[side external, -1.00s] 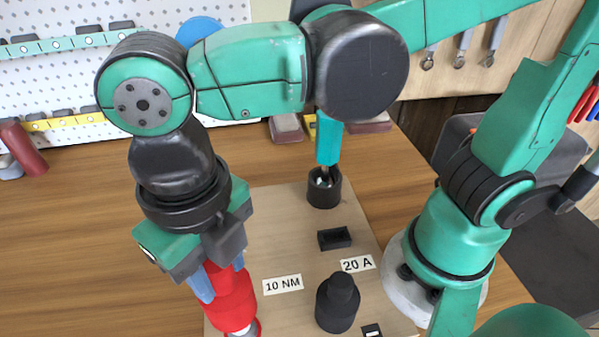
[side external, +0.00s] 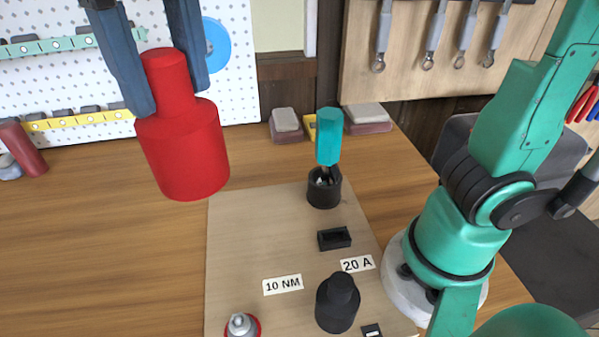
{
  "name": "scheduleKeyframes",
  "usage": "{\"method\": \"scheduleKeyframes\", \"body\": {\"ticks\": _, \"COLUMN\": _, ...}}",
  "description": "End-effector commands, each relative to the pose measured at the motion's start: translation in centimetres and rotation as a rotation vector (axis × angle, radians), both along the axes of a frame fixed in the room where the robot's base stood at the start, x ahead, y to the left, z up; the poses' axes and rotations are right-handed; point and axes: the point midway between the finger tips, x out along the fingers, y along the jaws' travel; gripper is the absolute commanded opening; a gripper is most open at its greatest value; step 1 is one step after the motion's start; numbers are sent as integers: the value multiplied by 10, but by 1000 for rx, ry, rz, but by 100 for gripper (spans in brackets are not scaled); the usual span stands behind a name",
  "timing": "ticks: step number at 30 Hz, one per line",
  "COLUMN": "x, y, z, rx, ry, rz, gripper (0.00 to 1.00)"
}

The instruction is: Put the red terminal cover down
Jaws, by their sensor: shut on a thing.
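The red terminal cover (side external: 182,140) is a wide cylinder with a narrower neck on top. My gripper (side external: 170,85) is shut on its neck, one blue-grey finger on each side, and holds it upright in the air at the upper left. A metal terminal with a red ring at its base (side external: 242,325) stands uncovered at the front left of the wooden board. A black cover of similar shape (side external: 338,302) stands on the board to its right.
The wooden board (side external: 240,230) carries labels "10 NM" (side external: 283,285) and "20 A" (side external: 358,264), a small black tray (side external: 334,239) and a black cup holding a teal-handled tool (side external: 328,140). The table (side external: 80,240) left of the board is clear. A pegboard (side external: 70,80) stands behind.

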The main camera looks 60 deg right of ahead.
Motion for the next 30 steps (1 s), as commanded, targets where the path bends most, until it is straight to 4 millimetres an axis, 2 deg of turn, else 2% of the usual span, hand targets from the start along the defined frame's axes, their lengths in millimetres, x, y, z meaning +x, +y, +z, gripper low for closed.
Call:
{"method": "scheduleKeyframes", "body": {"ticks": 5, "x": 29, "y": -38, "z": 0, "rx": 0, "ry": 0, "rz": -156, "gripper": 0}}
{"method": "scheduleKeyframes", "body": {"ticks": 8, "x": 46, "y": -69, "z": 0, "rx": 0, "ry": 0, "rz": -268, "gripper": 0}}
{"method": "scheduleKeyframes", "body": {"ticks": 12, "x": 65, "y": -125, "z": 0, "rx": 0, "ry": 0, "rz": -455, "gripper": 0}}
{"method": "scheduleKeyframes", "body": {"ticks": 16, "x": 71, "y": -181, "z": 0, "rx": 0, "ry": 0, "rz": -637, "gripper": 0}}
{"method": "scheduleKeyframes", "body": {"ticks": 20, "x": 66, "y": -236, "z": 0, "rx": 0, "ry": 0, "rz": -817, "gripper": 0}}
{"method": "scheduleKeyframes", "body": {"ticks": 23, "x": 53, "y": -278, "z": 0, "rx": 0, "ry": 0, "rz": -957, "gripper": 0}}
{"method": "scheduleKeyframes", "body": {"ticks": 27, "x": 27, "y": -330, "z": 0, "rx": 0, "ry": 0, "rz": -1144, "gripper": 0}}
{"method": "scheduleKeyframes", "body": {"ticks": 30, "x": 6, "y": -357, "z": 0, "rx": 0, "ry": 0, "rz": -1255, "gripper": 0}}
